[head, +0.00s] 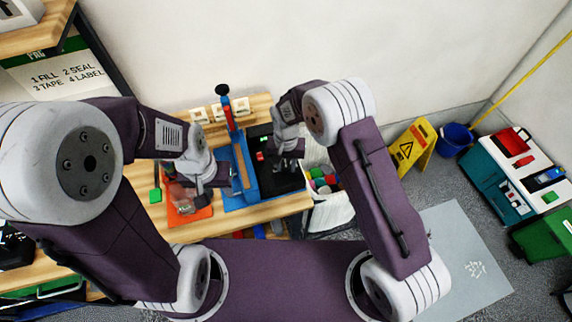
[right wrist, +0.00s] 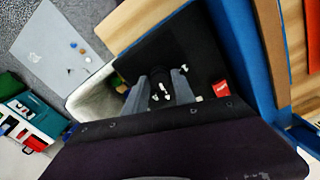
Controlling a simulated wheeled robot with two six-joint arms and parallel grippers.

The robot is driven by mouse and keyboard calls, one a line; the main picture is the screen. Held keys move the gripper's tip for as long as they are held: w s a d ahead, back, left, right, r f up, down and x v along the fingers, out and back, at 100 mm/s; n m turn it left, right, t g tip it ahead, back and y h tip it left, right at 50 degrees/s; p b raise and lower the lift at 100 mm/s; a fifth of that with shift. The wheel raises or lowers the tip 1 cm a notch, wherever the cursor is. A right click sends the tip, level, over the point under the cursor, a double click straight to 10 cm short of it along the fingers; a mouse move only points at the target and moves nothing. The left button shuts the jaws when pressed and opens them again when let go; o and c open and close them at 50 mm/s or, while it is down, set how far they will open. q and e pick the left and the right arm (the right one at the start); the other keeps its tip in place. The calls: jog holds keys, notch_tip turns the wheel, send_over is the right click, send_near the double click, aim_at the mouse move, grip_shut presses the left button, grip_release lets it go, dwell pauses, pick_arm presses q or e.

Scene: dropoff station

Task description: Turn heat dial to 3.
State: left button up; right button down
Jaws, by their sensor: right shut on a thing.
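A black control panel (head: 262,181) lies beside the blue sealer (head: 238,170) on the wooden bench. My right gripper (head: 290,162) is over the panel's right part. In the right wrist view its two fingers are shut on the dark heat dial (right wrist: 160,88), with small white marks around it. The dial's pointer and the digits are too small to read. A red switch (right wrist: 221,88) sits on the panel to the right of the fingers. My left gripper (head: 190,186) hangs over the orange mat (head: 186,215); its fingers are unclear beside a see-through pinkish thing.
A pale bin (head: 331,210) with colourful contents stands right of the bench, close to my right arm. A lever with a black knob (head: 222,91) rises behind the sealer. The grey floor mat (head: 455,250) is mostly clear.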

aim_at(286, 167)
jog(key=shift+n, duration=2.7)
jog(key=c, duration=1.1)
grip_release()
jog(key=shift+o, duration=0.2)
jog(key=shift+r, duration=0.15)
notch_tip(286, 167, up, 9)
jog(key=b, duration=0.2)
